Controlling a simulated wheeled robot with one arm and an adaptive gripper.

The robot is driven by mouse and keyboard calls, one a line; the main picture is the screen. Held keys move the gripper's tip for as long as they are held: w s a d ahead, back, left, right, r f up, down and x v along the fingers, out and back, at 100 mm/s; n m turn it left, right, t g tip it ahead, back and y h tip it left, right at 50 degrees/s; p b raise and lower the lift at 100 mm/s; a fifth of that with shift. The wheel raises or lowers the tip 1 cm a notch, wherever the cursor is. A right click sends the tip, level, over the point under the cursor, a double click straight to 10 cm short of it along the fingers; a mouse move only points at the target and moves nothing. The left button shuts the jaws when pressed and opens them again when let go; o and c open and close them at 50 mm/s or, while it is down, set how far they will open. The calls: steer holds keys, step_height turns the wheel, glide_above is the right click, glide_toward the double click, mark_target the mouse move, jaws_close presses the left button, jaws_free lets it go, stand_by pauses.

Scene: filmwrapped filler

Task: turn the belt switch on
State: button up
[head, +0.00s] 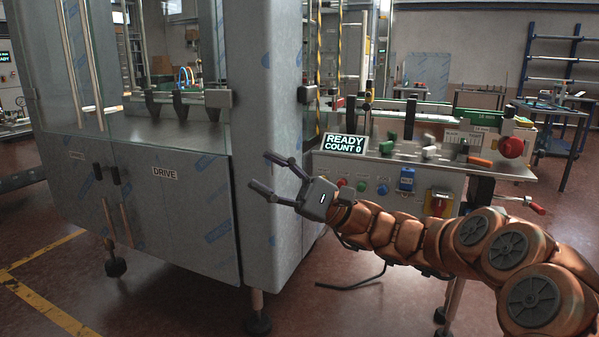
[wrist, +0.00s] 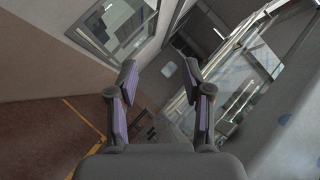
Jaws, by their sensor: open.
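A control panel (head: 340,169) on the front of the machine at the right carries a red button (head: 341,182), a green button (head: 361,185), a blue knob (head: 382,189), a blue box-like part (head: 406,180) and a red-and-yellow switch (head: 439,203). I cannot read their labels, so I cannot tell which is the belt switch or how it is set. A display (head: 345,145) above reads "READY COUNT 0". My gripper (head: 260,171) is open and empty, left of the panel and in front of the grey cabinet. The wrist view shows its open fingers (wrist: 159,76), with no panel control between them.
The large grey cabinet (head: 165,200) marked "DRIVE" fills the left. A red mushroom button (head: 511,147) sits at the machine's right end. A black cable (head: 352,284) lies on the floor under the panel. The floor at front left is clear, with yellow lines.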

steer(key=s+a+r+n+g+h+p, duration=0.1)
steer(key=s+a+n+g+h+p, duration=0.3)
steer(key=s, duration=0.8)
steer(key=s+d+f+h+p, duration=0.1)
steer(key=s+f+h+p, duration=0.1)
steer(key=s+h+p, duration=0.3)
steer(key=s+f+h+p, duration=0.2)
steer(key=s+f+h, duration=0.1)
steer(key=s, duration=0.4)
steer(key=s+d+f+t+h+p, duration=0.1)
steer(key=s+d+h+p, duration=0.2)
steer(key=d, duration=0.5)
steer(key=s+d+n+t+h+p, duration=0.1)
steer(key=s+d+t+h+p, duration=0.1)
steer(key=d+h+p, duration=0.3)
steer(key=s+d+f+t+h+p, duration=0.1)
steer(key=s+d+h+p, duration=0.3)
steer(key=d, duration=0.9)
steer(key=shift+s+d+f+t, duration=0.15)
steer(key=shift+d+f+t, duration=0.1)
steer(key=shift+f+t, duration=0.15)
steer(key=shift+c, duration=0.4)
